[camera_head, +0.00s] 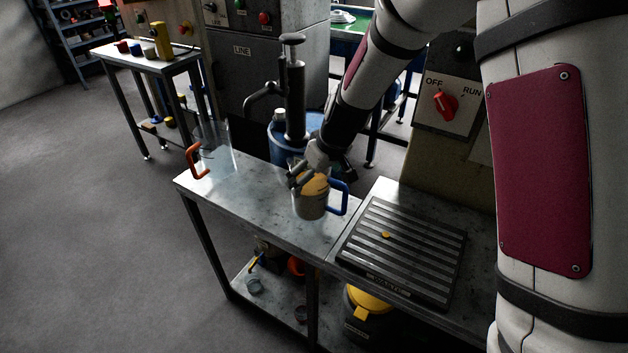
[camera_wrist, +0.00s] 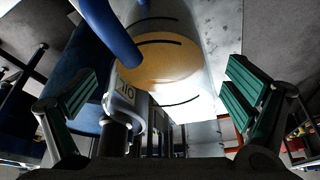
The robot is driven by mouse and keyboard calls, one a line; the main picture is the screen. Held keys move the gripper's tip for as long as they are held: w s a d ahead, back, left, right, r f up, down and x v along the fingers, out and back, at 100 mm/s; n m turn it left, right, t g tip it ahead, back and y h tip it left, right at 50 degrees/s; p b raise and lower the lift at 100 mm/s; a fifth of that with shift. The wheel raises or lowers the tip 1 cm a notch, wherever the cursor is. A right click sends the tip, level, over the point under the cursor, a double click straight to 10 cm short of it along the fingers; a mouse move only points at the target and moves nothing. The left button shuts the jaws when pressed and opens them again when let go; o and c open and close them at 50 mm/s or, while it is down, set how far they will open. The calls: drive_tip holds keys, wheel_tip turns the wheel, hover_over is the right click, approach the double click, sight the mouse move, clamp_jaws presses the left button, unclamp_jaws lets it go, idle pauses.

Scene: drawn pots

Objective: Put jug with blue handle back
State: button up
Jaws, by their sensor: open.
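The jug with the blue handle (camera_head: 309,207) stands upright on the metal bench, with orange-yellow contents inside. Its blue handle (camera_head: 340,198) points right in the head view. My gripper (camera_head: 298,176) is at the jug's upper part, on the side towards the pump, partly covering it. In the wrist view my gripper (camera_wrist: 162,78) has its two green-padded fingers wide apart. The jug with orange contents (camera_wrist: 165,62) shows beyond and between them, with the blue handle (camera_wrist: 108,30) at upper left. I cannot tell whether a finger touches the jug.
A clear jug with an orange handle (camera_head: 220,158) stands at the bench's left end. A hand pump (camera_head: 296,95) on a blue drum (camera_head: 285,140) is behind the bench. A slatted waste grate (camera_head: 405,250) with a small yellow piece lies right. The bench between the jugs is clear.

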drive_tip(key=v, duration=1)
drive_tip(key=shift+r, duration=0.15)
drive_tip(key=s+d+r+m, duration=0.3)
drive_tip(key=s+d+r, duration=0.4)
drive_tip(key=s+r, duration=0.5)
drive_tip(key=s+d+m+h, duration=0.1)
drive_tip(key=s+d+m, duration=0.1)
drive_tip(key=s, duration=0.7)
drive_tip(key=s+d+m+h, duration=0.1)
drive_tip(key=s+d, duration=0.4)
drive_tip(key=s, duration=0.4)
drive_tip(key=shift+s+f+m+h, duration=0.3)
drive_tip(key=shift+f+m, duration=0.05)
drive_tip(key=shift+m, duration=0.05)
drive_tip(key=shift+a+p, duration=0.1)
drive_tip(key=shift+p, duration=0.2)
drive_tip(key=shift+r+p, duration=0.4)
drive_tip(key=shift+r, duration=0.15)
